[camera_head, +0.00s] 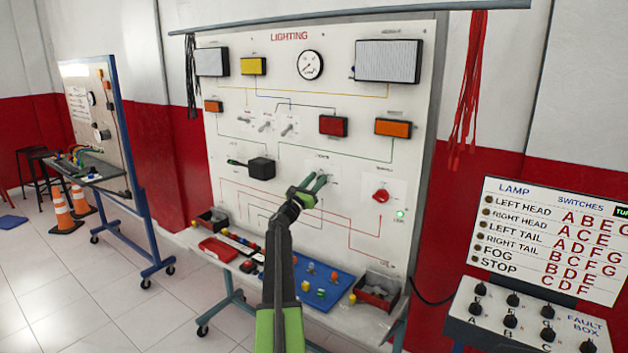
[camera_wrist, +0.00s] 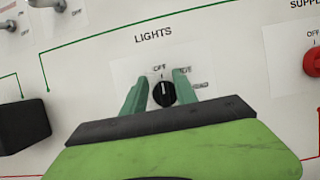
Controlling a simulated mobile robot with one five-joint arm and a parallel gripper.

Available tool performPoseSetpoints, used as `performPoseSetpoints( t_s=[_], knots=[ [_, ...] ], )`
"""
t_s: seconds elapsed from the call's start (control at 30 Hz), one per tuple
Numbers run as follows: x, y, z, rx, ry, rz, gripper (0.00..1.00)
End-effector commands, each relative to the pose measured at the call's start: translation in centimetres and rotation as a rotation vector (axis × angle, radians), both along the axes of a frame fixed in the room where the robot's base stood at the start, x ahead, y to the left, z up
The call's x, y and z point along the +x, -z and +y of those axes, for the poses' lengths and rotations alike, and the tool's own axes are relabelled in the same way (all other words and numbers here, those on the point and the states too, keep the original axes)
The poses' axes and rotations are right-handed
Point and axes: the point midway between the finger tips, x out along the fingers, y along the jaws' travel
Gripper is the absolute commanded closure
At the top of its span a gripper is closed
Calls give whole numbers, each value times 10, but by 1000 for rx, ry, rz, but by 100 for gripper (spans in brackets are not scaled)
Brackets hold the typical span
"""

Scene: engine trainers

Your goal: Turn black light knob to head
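The black light knob (camera_wrist: 163,93) sits on a white plate under the word LIGHTS in the wrist view. Its white mark points up, towards OFF. Labels to its right are partly covered by a finger; one ends in what looks like "EAD". My gripper (camera_wrist: 160,90) is open, with one green finger on each side of the knob and visible gaps between. In the head view my gripper (camera_head: 318,181) is at the middle of the LIGHTING board (camera_head: 350,152), and it hides the knob there.
A red knob (camera_head: 381,196) is right of my gripper; it also shows in the wrist view (camera_wrist: 313,62). A black box (camera_head: 262,169) with a handle is to the left. A shelf below holds a blue mat (camera_head: 340,291) and parts bins. A fault box (camera_head: 530,318) stands at lower right.

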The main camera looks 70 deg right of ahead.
Motion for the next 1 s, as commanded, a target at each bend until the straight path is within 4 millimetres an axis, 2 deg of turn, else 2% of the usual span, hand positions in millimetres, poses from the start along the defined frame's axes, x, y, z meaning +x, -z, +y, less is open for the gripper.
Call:
performPoseSetpoints(
  t_s=[0.2, 0.47, 1.0],
  knots=[
    [1, 1, 0, 2, -2, -2, 68],
    [2, 1, 1, 3, -4, -1, 100],
    [5, 3, 1, 7, -10, -5, 100]
  ],
)
